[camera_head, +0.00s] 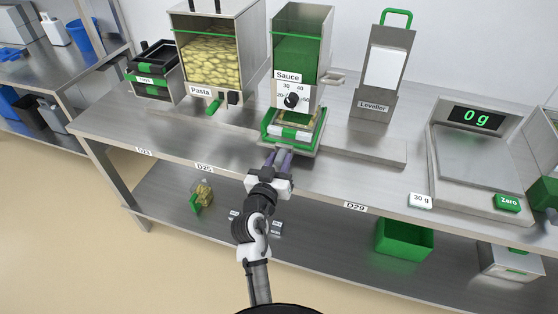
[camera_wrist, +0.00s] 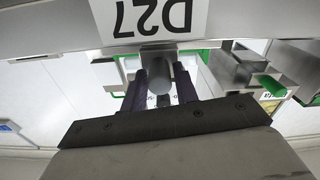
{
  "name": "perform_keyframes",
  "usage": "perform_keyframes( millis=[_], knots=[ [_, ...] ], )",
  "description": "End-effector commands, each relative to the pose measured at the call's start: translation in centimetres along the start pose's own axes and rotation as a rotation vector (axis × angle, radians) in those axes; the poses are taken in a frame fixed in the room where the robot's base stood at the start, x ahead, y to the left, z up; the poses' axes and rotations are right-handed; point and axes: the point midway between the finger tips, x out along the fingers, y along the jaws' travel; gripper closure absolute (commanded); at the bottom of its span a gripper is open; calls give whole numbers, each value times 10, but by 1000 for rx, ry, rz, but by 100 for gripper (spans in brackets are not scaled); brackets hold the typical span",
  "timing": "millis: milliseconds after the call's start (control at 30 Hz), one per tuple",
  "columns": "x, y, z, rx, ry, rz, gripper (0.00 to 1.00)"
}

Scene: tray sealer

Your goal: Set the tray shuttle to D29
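The tray shuttle (camera_head: 268,140) is a green-edged carrier under the Sauce dispenser (camera_head: 299,60), with a tray (camera_head: 290,132) on it. My gripper (camera_head: 277,157) is at the bench front edge, just in front of the shuttle. In the wrist view a grey round knob (camera_wrist: 159,78) stands between the two dark fingers of my gripper (camera_wrist: 163,88). The gaps beside the knob are too small to tell whether the fingers press on it. A D27 label (camera_wrist: 150,16) shows upside down just beyond the knob. The D29 label (camera_head: 355,207) is on the front edge, to the right of my gripper.
Labels D25 (camera_head: 204,168) and D23 (camera_head: 144,152) are to the left. The Pasta dispenser (camera_head: 217,55) stands left of the sauce, the Leveller (camera_head: 375,104) right, then a scale (camera_head: 480,158) reading 0 g. The front edge between my gripper and D29 looks clear.

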Motion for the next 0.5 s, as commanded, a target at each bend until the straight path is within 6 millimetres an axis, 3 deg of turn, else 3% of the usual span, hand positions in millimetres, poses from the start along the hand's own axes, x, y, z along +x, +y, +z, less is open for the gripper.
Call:
perform_keyframes(
  millis=[33, 200, 500],
  knots=[
    [0, 0, 0, 0, 0, 0, 77],
    [0, 0, 0, 0, 0, 0, 99],
    [0, 2, 0, 0, 0, 1, 100]
  ],
)
